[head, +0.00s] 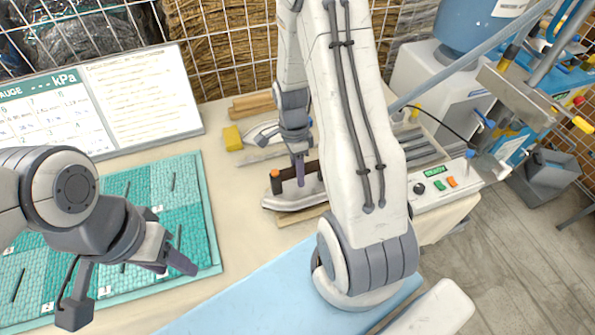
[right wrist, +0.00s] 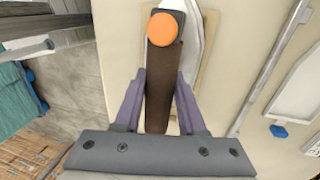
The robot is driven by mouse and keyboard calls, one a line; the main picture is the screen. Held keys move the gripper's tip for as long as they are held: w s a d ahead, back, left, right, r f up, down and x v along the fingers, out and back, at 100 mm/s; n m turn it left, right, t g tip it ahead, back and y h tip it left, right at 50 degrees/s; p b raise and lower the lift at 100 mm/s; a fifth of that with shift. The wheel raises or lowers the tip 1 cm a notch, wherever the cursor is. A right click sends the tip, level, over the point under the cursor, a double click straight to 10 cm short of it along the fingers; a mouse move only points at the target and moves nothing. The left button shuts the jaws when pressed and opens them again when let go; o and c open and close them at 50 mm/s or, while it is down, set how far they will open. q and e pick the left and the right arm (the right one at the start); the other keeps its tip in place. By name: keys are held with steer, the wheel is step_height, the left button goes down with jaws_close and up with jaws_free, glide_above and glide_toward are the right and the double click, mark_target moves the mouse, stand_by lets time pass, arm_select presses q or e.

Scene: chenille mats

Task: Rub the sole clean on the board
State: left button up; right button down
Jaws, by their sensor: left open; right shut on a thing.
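The iron (head: 295,198) has a pale metal body and a dark brown handle with an orange knob at one end. My right gripper (head: 300,165) is shut on the handle (right wrist: 160,85), with a finger on each side of it in the right wrist view. The iron sits over a tan wooden board (head: 302,214), whose edges show around the body, also in the right wrist view (right wrist: 207,40). The sole faces down and is hidden; I cannot tell whether it touches the board. My left gripper (head: 166,263) is open and empty above the teal mat's right edge.
A teal mat panel (head: 205,225) lies at left, before a whiteboard (head: 140,90). A yellow block (head: 232,138) and another pale metal tool (head: 262,133) lie behind the iron. A control box (head: 438,186) with a green display stands right. A blue surface (head: 255,292) lies in front.

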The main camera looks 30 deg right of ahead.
mark_target(309, 173)
steer(key=shift+f+b, duration=0.7)
steer(key=shift+f, duration=0.25)
stand_by(0.6)
steer(key=shift+s+d, duration=0.2)
steer(key=shift+d, duration=0.6)
steer(key=shift+s+d, duration=0.15)
steer(key=shift+d, duration=0.6)
steer(key=shift+s+d+f+p, duration=0.1)
steer(key=shift+s+d+p, duration=0.15)
steer(key=shift+d, duration=0.55)
steer(key=shift+s+d+p, duration=0.1)
steer(key=shift+s+d, duration=0.1)
steer(key=shift+d, duration=0.6)
steer(key=shift+a, duration=0.15)
